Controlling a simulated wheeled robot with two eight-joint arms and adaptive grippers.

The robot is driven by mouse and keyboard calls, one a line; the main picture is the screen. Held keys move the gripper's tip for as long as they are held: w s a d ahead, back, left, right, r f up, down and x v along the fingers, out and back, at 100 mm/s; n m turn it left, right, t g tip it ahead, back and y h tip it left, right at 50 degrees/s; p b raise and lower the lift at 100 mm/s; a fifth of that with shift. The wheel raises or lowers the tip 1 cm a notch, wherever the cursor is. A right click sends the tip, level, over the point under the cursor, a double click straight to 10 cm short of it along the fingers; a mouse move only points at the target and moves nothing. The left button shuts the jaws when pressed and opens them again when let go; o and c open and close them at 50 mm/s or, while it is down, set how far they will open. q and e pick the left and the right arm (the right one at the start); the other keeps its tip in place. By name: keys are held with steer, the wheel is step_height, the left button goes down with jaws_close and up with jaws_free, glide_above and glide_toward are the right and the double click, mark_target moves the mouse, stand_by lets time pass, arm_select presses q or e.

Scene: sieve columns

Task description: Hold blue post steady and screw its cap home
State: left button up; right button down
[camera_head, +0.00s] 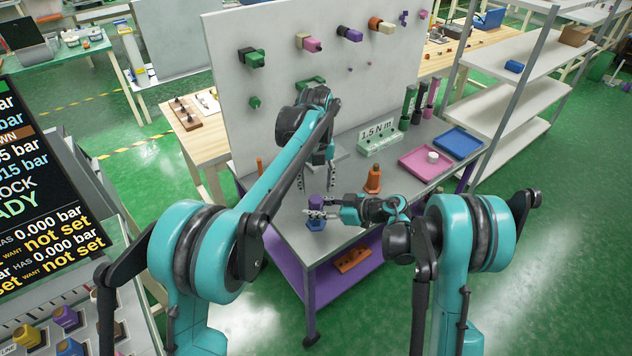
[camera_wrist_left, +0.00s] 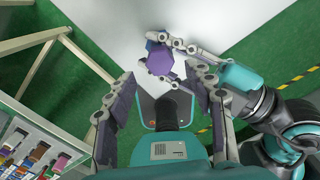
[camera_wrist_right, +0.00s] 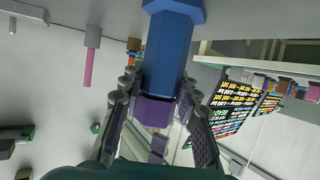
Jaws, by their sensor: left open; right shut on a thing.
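The blue post (camera_head: 316,224) stands on the grey bench top near its front edge, with the purple cap (camera_head: 316,200) on its top. My right gripper (camera_head: 318,213) is shut on the post from the side, just below the cap. In the right wrist view the blue post (camera_wrist_right: 168,50) runs between the fingers, with the purple cap (camera_wrist_right: 152,112) at its end. My left gripper (camera_head: 316,180) is open and empty, pointing down above the cap. In the left wrist view the hexagonal purple cap (camera_wrist_left: 160,60) lies beyond its spread fingers. How far the cap is seated cannot be told.
An orange cone-like piece (camera_head: 373,178) stands right of the post. Behind are a green block reading 1.5 N m (camera_head: 380,146), a pink tray (camera_head: 418,164) with a white cylinder and a blue tray (camera_head: 458,143). A white board (camera_head: 370,80) with colored pegs rises at the back.

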mark_target(316, 198)
arm_select(q)
steer(key=n, duration=0.6)
steer(key=shift+r, duration=0.3)
steer(key=n, duration=0.7)
steer(key=shift+r+n, duration=0.3)
steer(key=n, duration=0.7)
steer(key=shift+r, duration=0.3)
steer(key=n, duration=0.4)
steer(key=shift+r, duration=0.15)
steer(key=n, duration=0.3)
steer(key=shift+r+n, duration=0.15)
steer(key=shift+n, duration=0.15)
steer(key=shift+f, duration=4.05)
steer(key=shift+c, duration=0.2)
